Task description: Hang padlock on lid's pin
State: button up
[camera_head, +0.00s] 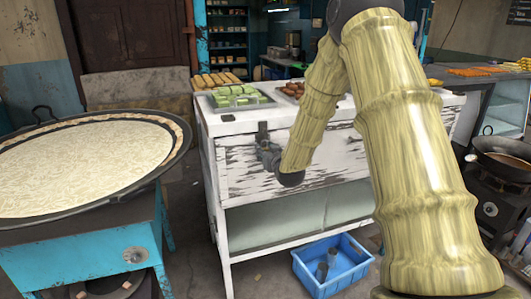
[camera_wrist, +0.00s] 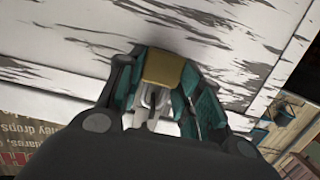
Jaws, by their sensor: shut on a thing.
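My gripper (camera_wrist: 165,95) is shut on the brass padlock (camera_wrist: 163,70) in the wrist view. Its teal fingers press on both sides of the padlock's body, and the grey shackle (camera_wrist: 153,103) points back toward my palm. The lid's pin cannot be made out, and the padlock is too small to tell in the head view. Whether padlock and latch touch is unclear.
Trays of green (camera_head: 238,92) and brown sweets stand on the counter. A blue crate (camera_head: 333,262) sits on the floor below. A wide pan (camera_head: 75,215) on a blue stove (camera_head: 95,250) is at left. A dark wok (camera_head: 503,155) is at right. My arm blocks the counter's right part.

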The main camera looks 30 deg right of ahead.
dwell(0.4)
jog(key=o, duration=1.1)
jog(key=shift+o, duration=0.2)
jog(key=v, duration=1.2)
jog(key=shift+a+f, duration=0.1)
